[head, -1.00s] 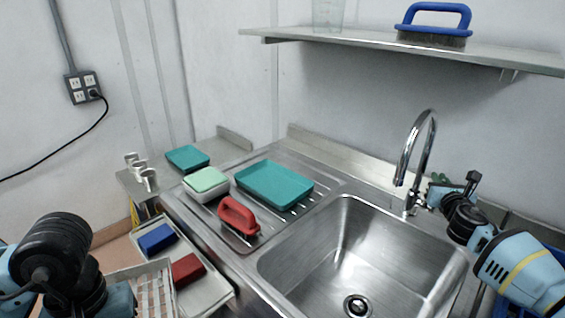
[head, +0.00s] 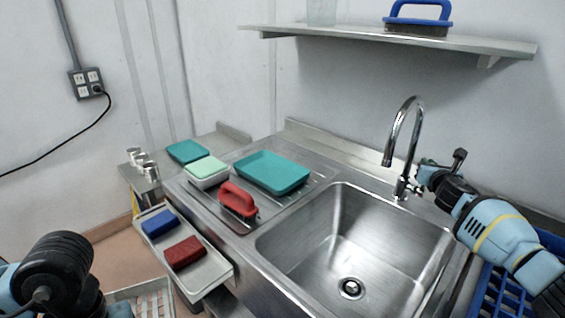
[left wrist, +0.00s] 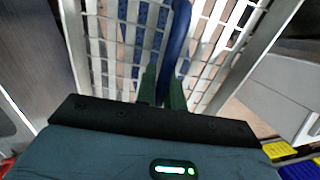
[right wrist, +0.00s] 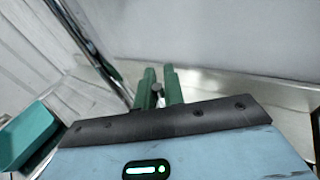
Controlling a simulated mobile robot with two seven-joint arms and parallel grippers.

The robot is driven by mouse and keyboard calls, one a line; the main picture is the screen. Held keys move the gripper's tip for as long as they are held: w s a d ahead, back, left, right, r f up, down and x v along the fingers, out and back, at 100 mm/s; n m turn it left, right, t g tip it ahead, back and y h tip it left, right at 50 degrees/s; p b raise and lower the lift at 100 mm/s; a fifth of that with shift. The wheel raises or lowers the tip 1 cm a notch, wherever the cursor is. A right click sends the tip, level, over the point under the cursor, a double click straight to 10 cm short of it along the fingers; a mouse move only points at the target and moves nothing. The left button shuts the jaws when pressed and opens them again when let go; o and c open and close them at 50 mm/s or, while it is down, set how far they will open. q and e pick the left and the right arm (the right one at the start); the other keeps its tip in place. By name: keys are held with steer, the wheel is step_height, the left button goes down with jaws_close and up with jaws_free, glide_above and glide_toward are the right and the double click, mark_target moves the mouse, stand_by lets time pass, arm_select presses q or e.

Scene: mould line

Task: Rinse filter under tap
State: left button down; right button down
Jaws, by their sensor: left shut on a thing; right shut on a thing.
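The filter, a pale frame with a grid of slats and a blue handle, shows in the left wrist view (left wrist: 262,45) and at the bottom edge of the head view (head: 150,298). My left gripper (left wrist: 163,85) is shut on its blue handle; its fingers are out of the head view. The chrome tap (head: 397,130) stands behind the steel sink (head: 345,250), its spout over the basin. No water shows. My right gripper (head: 428,176) is at the tap's base, shut on the small tap lever (right wrist: 157,88), mostly hidden by the fingers.
A red-handled brush (head: 238,198), a teal tray (head: 272,172) and a pale green-topped box (head: 207,168) occupy the drainboard. A grey tray (head: 215,272) holds blue and red blocks. A blue crate (head: 490,300) is right of the sink. The basin is empty.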

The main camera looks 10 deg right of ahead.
steer(key=shift+f, duration=0.2)
arm_select(q)
steer(key=shift+w, duration=0.1)
arm_select(e)
steer(key=c, duration=1.5)
jaws_free()
steer(key=shift+d+r, duration=0.1)
arm_select(q)
steer(key=shift+r, duration=0.1)
arm_select(e)
steer(key=shift+r, duration=0.15)
